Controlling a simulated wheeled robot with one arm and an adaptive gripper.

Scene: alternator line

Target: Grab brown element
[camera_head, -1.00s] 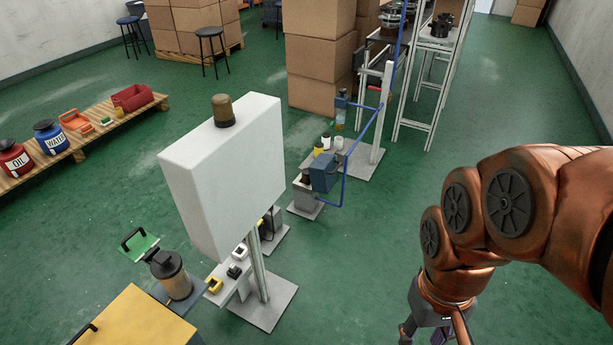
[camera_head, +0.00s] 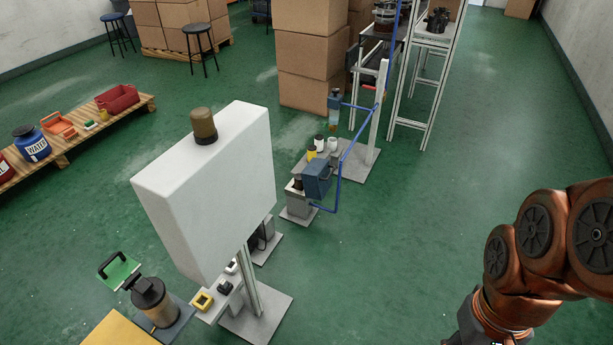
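A brown cylinder with a dark base (camera_head: 204,125) stands upright on top of a white box-shaped cabinet (camera_head: 205,195), left of the picture's middle. A second brownish, jar-like part with a dark top (camera_head: 157,302) stands at the lower left, beside a green piece with a black handle (camera_head: 120,271). My copper-coloured arm is at the lower right, well apart from both brown things. The fingers of my gripper are cut off by the bottom edge, so its opening is hidden.
A blue-framed stand (camera_head: 318,180) is right of the cabinet. Stacked cartons (camera_head: 310,65) and tall racks (camera_head: 420,90) stand behind. A low pallet (camera_head: 70,145) holds containers at left. Green floor is clear between the cabinet and my arm.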

